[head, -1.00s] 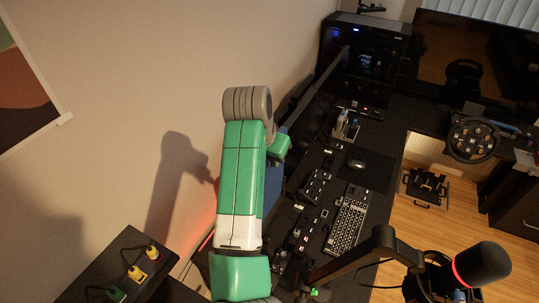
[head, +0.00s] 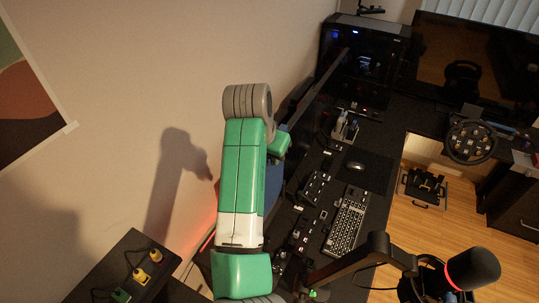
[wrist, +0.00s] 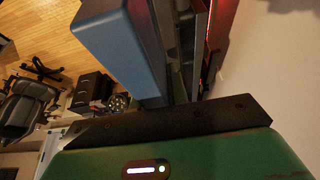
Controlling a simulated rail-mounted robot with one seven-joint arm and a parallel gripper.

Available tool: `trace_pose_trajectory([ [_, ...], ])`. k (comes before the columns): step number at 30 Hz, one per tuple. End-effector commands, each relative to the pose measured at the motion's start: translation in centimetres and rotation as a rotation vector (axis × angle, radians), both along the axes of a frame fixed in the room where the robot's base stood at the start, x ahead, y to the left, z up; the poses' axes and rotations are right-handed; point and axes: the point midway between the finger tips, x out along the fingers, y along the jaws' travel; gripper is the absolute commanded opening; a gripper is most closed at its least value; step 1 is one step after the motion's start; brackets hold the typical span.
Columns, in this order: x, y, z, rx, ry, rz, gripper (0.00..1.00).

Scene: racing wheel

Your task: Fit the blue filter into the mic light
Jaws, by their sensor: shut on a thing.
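My gripper (wrist: 186,50) shows in the wrist view with its dark fingers close together, shut on a blue block-like piece that I take for the blue filter (wrist: 118,45). The piece fills the upper middle of that view and hides part of the fingers. In the head view my green arm hides the gripper, and a blue patch (head: 273,182) shows beside the arm, over the desk's left edge. The mic light appears to be the black microphone (head: 475,270) with a glowing red ring, on a boom arm at lower right. It is well apart from the blue piece.
A dark desk (head: 335,228) carries a keyboard (head: 345,220), a mouse (head: 355,166) and small gear. A monitor and computer case (head: 365,60) stand behind. The boom arm (head: 345,262) crosses the front. A wall lies close on the left; wood floor (head: 450,220) is open at right.

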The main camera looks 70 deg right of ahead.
Motion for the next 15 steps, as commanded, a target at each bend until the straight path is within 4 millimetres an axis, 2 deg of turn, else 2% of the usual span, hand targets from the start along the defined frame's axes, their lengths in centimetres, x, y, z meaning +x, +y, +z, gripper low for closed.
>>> trace_pose_trajectory([
  [15, 0.0, 0.0, 2.5, -0.001, 0.0, 0.0, 0.0],
])
